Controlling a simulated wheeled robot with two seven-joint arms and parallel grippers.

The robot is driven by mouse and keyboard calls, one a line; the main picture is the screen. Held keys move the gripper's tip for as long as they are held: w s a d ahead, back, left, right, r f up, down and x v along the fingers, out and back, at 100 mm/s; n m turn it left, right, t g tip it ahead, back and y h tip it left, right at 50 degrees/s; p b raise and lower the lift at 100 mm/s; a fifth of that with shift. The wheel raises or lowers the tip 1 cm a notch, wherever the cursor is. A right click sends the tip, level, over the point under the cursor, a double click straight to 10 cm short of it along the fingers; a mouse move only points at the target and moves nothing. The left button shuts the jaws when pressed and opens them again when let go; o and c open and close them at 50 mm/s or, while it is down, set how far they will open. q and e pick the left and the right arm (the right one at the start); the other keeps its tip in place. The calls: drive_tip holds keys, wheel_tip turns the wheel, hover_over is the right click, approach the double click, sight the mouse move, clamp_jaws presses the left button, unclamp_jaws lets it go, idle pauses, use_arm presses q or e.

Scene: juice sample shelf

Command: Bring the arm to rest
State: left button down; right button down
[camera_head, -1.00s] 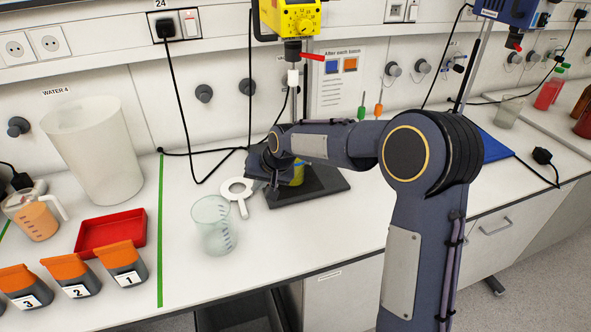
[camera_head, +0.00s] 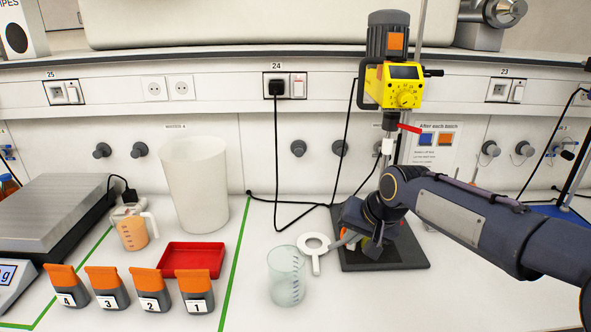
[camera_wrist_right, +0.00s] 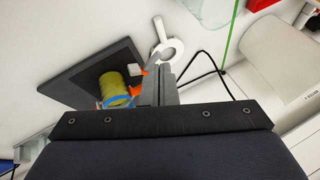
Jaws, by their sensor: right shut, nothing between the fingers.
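My right arm comes in from the right in the head view. Its gripper (camera_head: 342,241) hangs at the left edge of the stirrer stand's black base plate (camera_head: 410,262), beside the white ring-shaped strainer (camera_head: 313,245). In the right wrist view the fingers (camera_wrist_right: 161,82) are closed together and hold nothing. A yellow-green container (camera_wrist_right: 114,88) with a blue band and orange parts stands on the plate close beside the fingers. In the head view it is mostly hidden behind my gripper. My left gripper is in neither view.
The yellow stirrer (camera_head: 392,87) is above the plate, behind my forearm. A clear beaker (camera_head: 286,277) stands front left of the gripper. A red tray (camera_head: 192,260), numbered orange-topped containers (camera_head: 196,292) and a tall white bucket (camera_head: 196,185) are farther left. The bench front right is clear.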

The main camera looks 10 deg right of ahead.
drive_tip(key=s+d+f+n, duration=0.1)
drive_tip(key=s+d, duration=0.1)
drive_tip(key=s, duration=0.7)
drive_tip(key=s+d, duration=0.2)
drive_tip(key=s, duration=0.7)
drive_tip(key=s+a+f, duration=0.1)
drive_tip(key=s+f, duration=0.2)
drive_tip(key=s, duration=0.2)
drive_tip(key=s+a+f+n+y, duration=0.1)
drive_tip(key=s+f, duration=0.2)
drive_tip(key=s, duration=0.3)
